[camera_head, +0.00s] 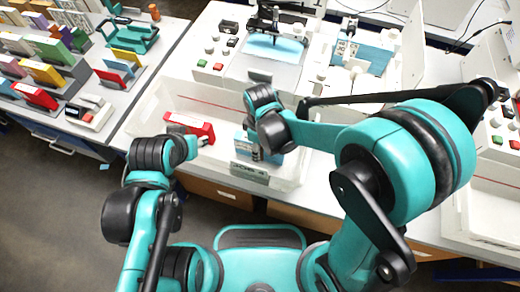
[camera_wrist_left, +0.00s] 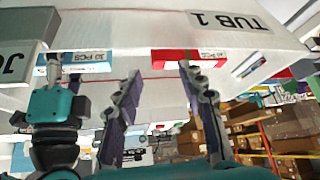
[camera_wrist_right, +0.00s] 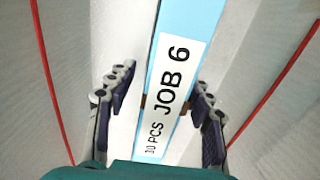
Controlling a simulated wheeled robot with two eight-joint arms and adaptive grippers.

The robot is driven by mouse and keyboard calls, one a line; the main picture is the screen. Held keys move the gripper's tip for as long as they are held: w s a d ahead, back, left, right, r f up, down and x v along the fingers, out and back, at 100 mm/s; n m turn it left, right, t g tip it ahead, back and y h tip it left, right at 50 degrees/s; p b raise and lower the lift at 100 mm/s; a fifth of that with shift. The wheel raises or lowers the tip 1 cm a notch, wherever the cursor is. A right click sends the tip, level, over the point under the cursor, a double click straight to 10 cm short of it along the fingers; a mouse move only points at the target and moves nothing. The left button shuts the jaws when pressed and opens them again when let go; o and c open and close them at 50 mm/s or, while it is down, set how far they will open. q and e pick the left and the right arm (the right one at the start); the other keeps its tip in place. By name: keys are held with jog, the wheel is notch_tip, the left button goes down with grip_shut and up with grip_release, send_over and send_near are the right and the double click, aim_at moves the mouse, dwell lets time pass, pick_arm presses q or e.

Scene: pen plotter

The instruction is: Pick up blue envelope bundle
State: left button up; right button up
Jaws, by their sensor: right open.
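The blue envelope bundle (camera_head: 241,142) stands on edge in the white tub (camera_head: 164,97). My right wrist and gripper partly cover it in the head view. In the right wrist view the bundle (camera_wrist_right: 185,40) carries a white label reading "JOB 6" and "10 PCS". My right gripper (camera_wrist_right: 164,78) is open, with one finger on each side of the bundle; I cannot tell whether they touch it. The bundle's blue end also shows in the left wrist view (camera_wrist_left: 88,66).
A red bundle (camera_head: 190,126) lies in the tub left of the blue one. A small labelled plate (camera_head: 249,172) is at the tub's front wall. Racks of coloured bundles stand at the left. A plotter (camera_head: 270,45) is behind the tub.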

jog(key=shift+r, duration=0.1)
grip_shut()
